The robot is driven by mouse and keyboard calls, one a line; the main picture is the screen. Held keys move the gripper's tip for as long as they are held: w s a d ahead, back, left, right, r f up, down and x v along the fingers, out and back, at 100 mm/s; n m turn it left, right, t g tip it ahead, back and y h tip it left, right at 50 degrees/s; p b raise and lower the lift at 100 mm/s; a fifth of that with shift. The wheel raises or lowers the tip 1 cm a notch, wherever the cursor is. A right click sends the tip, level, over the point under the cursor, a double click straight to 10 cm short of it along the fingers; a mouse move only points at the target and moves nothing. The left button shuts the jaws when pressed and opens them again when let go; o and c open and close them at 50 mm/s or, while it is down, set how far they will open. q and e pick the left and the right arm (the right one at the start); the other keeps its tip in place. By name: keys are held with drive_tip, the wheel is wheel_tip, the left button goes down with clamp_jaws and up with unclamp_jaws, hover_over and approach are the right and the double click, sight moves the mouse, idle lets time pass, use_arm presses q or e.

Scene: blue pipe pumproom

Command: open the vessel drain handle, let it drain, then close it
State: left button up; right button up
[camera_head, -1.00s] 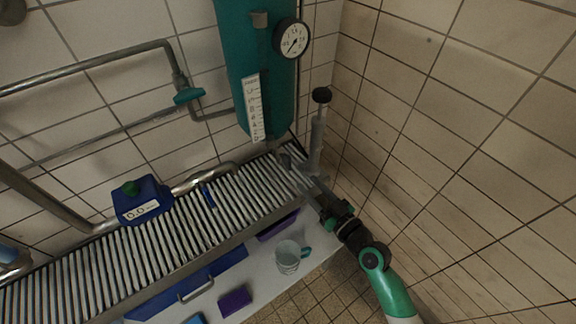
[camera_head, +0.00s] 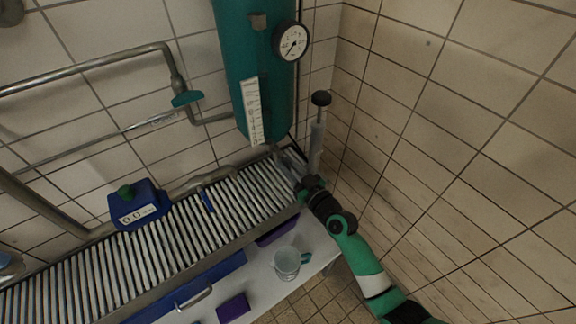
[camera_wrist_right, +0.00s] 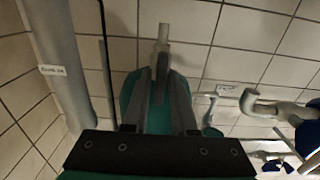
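The teal vessel (camera_head: 238,60) hangs on the back wall, with a dial gauge and a white scale on it. Its underside (camera_wrist_right: 128,98) shows behind my right fingers in the right wrist view. A grey bar or pipe end (camera_wrist_right: 163,36) stands beyond the fingertips there; I cannot tell whether it is the drain handle. My right gripper (camera_head: 285,158) is just below the vessel, above the end of the slatted rack. In the wrist view the right fingers (camera_wrist_right: 160,78) are apart, and contact with anything is unclear. The drain handle is not clearly visible. My left gripper is out of view.
A grey upright cylinder with a black knob (camera_head: 320,99) stands close beside my right gripper. A blue container (camera_head: 140,207) sits on the slatted rack (camera_head: 95,268). A glass mug (camera_head: 287,262) is on the lower shelf. Pipes with a teal valve handle (camera_head: 187,98) run at left.

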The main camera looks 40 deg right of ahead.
clamp_jaws()
drive_tip(key=shift+m, duration=0.4)
drive_tip(key=m, duration=0.3)
drive_tip(key=shift+d+m, duration=0.1)
drive_tip(key=shift+m, duration=0.2)
drive_tip(key=m, duration=0.3)
drive_tip(key=shift+d+m, duration=0.1)
drive_tip(key=shift+m, duration=0.3)
drive_tip(key=shift+d+f+m+p, duration=0.1)
drive_tip(key=shift+m+p, duration=0.15)
drive_tip(key=shift+m, duration=1.4)
drive_tip(key=shift+a+f+m+p, duration=0.1)
drive_tip(key=shift+m+p, duration=0.1)
drive_tip(key=shift+m, duration=1.5)
drive_tip(key=shift+d+f+m+p, duration=0.1)
drive_tip(key=shift+m+p, duration=0.15)
drive_tip(key=shift+m, duration=1.4)
